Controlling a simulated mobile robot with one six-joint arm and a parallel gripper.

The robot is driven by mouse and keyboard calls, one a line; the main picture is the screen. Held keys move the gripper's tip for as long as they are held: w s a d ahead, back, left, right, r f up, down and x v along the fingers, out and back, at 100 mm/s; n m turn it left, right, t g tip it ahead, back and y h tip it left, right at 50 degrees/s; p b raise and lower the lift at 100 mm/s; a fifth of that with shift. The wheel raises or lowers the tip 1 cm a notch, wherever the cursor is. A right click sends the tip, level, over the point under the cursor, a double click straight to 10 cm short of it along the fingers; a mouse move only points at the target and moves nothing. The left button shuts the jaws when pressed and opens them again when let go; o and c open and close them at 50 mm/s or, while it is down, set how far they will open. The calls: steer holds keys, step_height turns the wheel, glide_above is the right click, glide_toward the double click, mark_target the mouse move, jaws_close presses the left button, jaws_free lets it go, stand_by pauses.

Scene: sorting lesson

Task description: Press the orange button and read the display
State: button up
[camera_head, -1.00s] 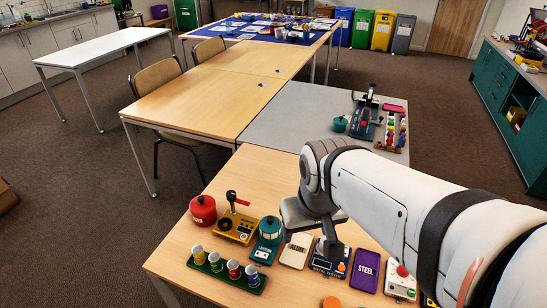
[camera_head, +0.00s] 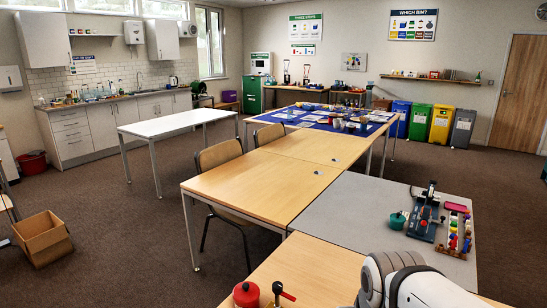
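The orange button and its display are not in view now; the near part of the front table lies below the bottom edge of the picture. The front table (camera_head: 302,268) shows only its far part. My arm's pale, rounded joint shows at the bottom right, over this table. My gripper is below the picture edge, so its fingers cannot be seen.
A red lidded pot (camera_head: 246,294) stands at the bottom edge. The grey table (camera_head: 345,206) behind bears a dark device (camera_head: 424,218), a green pot (camera_head: 397,220) and a rack of coloured pieces (camera_head: 456,232). Coloured bins (camera_head: 442,123) stand at the back.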

jaws_close()
stand_by(1.0)
